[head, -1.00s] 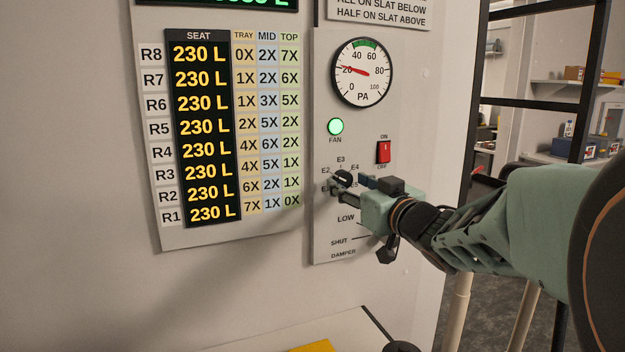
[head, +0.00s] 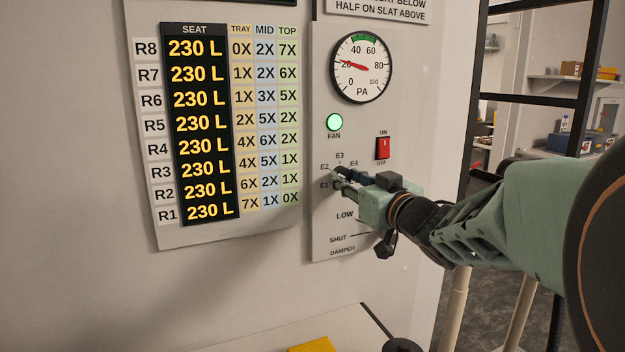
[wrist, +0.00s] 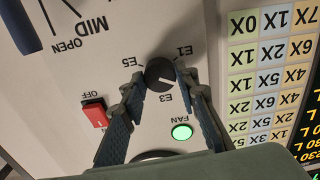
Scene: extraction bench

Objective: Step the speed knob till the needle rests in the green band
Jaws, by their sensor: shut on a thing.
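The speed knob (wrist: 160,74) is a round black dial with a pale mark on the panel. Labels E1, E3 and E5 show around it in the wrist view; which one the mark points at is unclear. My gripper (wrist: 159,78) is shut on the knob, one finger on each side. In the head view my gripper (head: 345,180) reaches in from the right and mostly hides the knob. The pressure gauge (head: 362,67) is a white dial above; its red needle points near 20. The green band (head: 364,39) is at the top, between about 40 and 60, and the needle is outside it.
A lit green fan lamp (head: 335,122) and a red rocker switch (head: 383,148) sit between gauge and knob. The damper scale is below, partly behind my gripper. A seat board (head: 201,125) is to the left. A dark frame (head: 525,100) stands at right.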

